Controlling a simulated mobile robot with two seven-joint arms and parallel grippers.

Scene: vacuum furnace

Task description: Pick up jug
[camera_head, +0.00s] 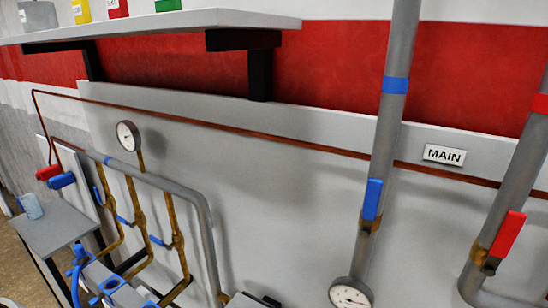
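A small pale blue container (30,206), which looks like the jug, stands on a small grey table (58,236) at the far left. It is small in the view, so its handle and spout cannot be made out clearly. Neither of my grippers shows in this view, so I cannot see either one near the container.
Pipes with a gauge (127,136) and valves line the wall right of the table. Red (48,172) and blue (61,180) handles are close behind it. Blue fittings (112,283) stand at its right. A shelf (160,24) with coloured boxes hangs above.

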